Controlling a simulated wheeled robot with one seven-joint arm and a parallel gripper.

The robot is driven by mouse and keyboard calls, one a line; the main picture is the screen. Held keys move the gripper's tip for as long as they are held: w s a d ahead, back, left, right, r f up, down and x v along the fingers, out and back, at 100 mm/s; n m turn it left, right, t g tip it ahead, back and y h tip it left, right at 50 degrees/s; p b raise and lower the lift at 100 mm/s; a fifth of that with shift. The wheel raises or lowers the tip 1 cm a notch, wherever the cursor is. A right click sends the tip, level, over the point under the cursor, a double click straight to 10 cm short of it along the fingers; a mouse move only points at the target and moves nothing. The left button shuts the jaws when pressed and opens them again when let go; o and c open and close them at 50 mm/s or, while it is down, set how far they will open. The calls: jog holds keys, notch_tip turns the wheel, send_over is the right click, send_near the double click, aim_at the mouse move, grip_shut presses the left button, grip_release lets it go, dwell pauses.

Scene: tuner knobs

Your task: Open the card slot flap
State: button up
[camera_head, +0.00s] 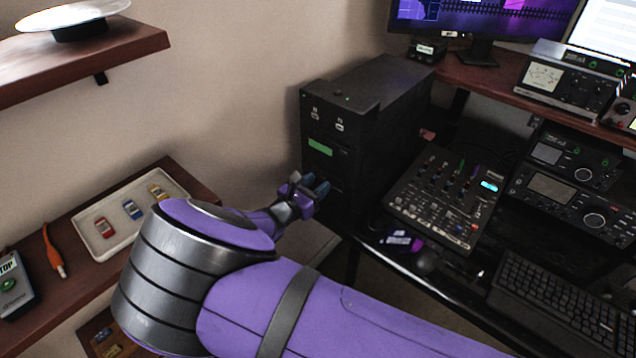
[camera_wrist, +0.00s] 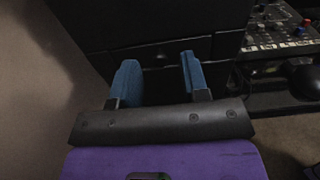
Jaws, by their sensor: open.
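A black computer tower (camera_head: 372,130) stands on the dark desk, its front facing left toward my arm. The front has small ports near the top and a green label (camera_head: 321,146) below them. The card slot flap cannot be told apart clearly on the dark front. My gripper (camera_head: 318,190) is at the lower part of this front, below the green label. In the wrist view, my gripper (camera_wrist: 157,82) has its two blue fingers apart with nothing between them. The dark tower front (camera_wrist: 150,28) fills the view ahead; whether the fingers touch it I cannot tell.
A mixer panel (camera_head: 445,195) and a keyboard (camera_head: 560,300) lie right of the tower. A wall shelf (camera_head: 85,60) holds a plate at upper left.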

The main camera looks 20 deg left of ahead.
jog(key=shift+w+d, duration=0.2)
jog(key=shift+w, duration=0.25)
grip_shut()
